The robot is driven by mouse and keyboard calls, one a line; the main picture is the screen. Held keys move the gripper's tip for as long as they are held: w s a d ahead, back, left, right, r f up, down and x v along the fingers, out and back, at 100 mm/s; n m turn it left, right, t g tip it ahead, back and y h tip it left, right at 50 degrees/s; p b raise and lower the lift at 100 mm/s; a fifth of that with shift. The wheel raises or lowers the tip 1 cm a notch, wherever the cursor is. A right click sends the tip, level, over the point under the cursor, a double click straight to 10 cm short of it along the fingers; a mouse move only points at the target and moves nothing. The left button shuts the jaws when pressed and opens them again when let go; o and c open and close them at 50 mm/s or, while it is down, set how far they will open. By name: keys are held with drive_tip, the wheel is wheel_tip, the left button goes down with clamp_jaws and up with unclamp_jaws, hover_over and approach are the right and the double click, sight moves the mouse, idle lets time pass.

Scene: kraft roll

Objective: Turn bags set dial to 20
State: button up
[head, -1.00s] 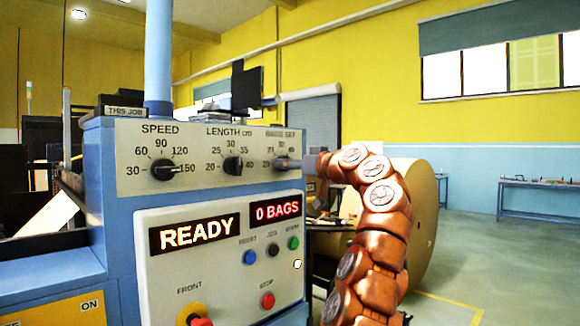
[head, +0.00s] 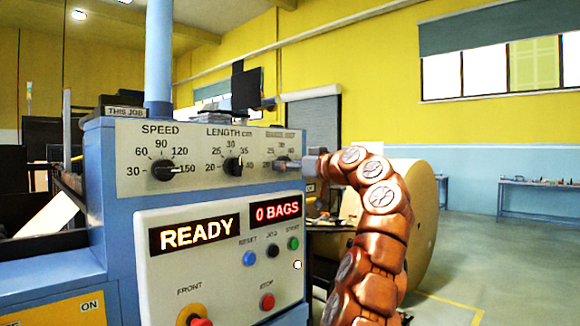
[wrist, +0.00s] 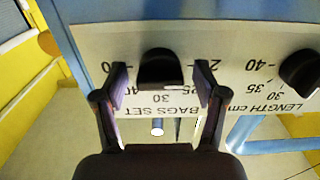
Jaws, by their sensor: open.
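The bags set dial (head: 281,163) is a small black knob at the right end of the machine's upper panel. In the upside-down wrist view, the dial (wrist: 160,70) stands between the two fingers of my gripper (wrist: 161,86). The fingers are open, one on each side, with visible gaps to the knob. The "30" and "25" marks show below it, and parts of other numbers are covered by the fingers.
The length dial (head: 232,166) and the speed dial (head: 163,170) sit left on the same panel. Below are a READY display (head: 195,235), a 0 BAGS display (head: 276,212), small buttons and a red stop button (head: 267,301). A large kraft roll (head: 422,215) stands behind my arm.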

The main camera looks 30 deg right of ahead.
drive_tip(key=shift+s, duration=0.15)
drive_tip(key=v, duration=1.1)
drive_tip(key=shift+s, duration=0.35)
drive_tip(key=shift+d, duration=0.15)
idle(0.5)
